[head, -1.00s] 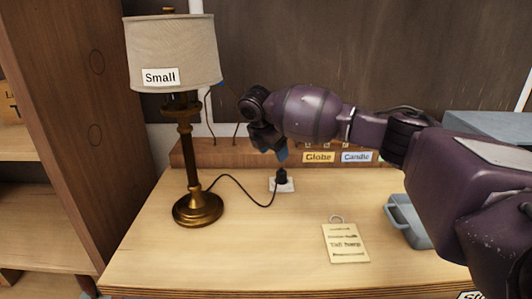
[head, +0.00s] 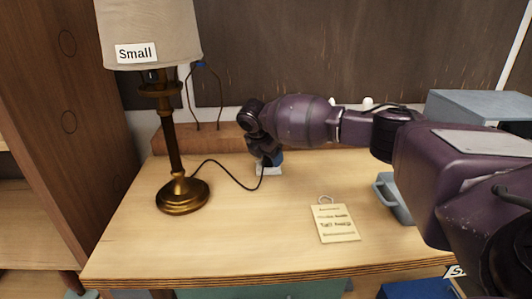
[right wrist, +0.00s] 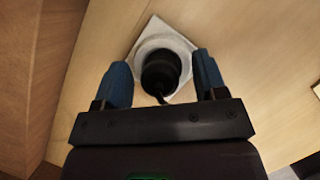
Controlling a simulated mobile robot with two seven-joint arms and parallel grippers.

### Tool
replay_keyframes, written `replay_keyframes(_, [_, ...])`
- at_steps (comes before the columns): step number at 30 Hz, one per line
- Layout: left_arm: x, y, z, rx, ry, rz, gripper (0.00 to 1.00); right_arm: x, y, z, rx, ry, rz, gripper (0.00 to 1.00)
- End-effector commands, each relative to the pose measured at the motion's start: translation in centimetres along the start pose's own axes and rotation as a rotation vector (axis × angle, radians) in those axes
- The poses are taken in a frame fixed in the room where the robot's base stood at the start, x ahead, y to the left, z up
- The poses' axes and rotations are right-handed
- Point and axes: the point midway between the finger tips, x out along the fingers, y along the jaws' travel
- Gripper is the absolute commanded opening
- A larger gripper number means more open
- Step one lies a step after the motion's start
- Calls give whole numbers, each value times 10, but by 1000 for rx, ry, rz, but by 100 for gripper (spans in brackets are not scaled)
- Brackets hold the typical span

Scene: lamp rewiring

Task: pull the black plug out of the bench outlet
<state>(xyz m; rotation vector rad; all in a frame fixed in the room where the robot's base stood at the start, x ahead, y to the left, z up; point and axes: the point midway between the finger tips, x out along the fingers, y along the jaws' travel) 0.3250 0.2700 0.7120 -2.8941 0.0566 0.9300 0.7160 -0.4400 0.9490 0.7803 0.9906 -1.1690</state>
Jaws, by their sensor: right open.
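The black plug (right wrist: 160,73) stands in the white bench outlet (right wrist: 180,42), seen from above in the right wrist view. My right gripper (right wrist: 163,80) is open, with its blue fingertips on either side of the plug and a gap showing at each side. In the head view my right gripper (head: 268,158) reaches down over the outlet (head: 268,171) and hides the plug. The black cord (head: 225,170) runs from there to the brass lamp (head: 182,195), which has a beige shade labelled "Small". My left gripper is not in view.
A paper tag (head: 336,223) lies on the bench right of the outlet. A grey-blue tray (head: 388,197) stands farther right, partly behind my arm. A wooden rail (head: 210,138) runs along the back. The front middle of the bench (head: 230,245) is clear.

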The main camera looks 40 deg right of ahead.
Motion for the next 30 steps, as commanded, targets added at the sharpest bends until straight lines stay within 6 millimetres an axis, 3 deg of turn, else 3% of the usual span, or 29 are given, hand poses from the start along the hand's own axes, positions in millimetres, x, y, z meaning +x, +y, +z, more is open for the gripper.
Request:
replay_keyframes(7, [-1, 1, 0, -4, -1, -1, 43, 0, 0, 0, 0, 0, 0, 64])
replay_keyframes(17, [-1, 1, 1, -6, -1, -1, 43, 0, 0, 0, 0, 0, 0, 13])
replay_keyframes(30, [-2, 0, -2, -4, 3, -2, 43, -4, 0, 1, 0, 0, 2, 13])
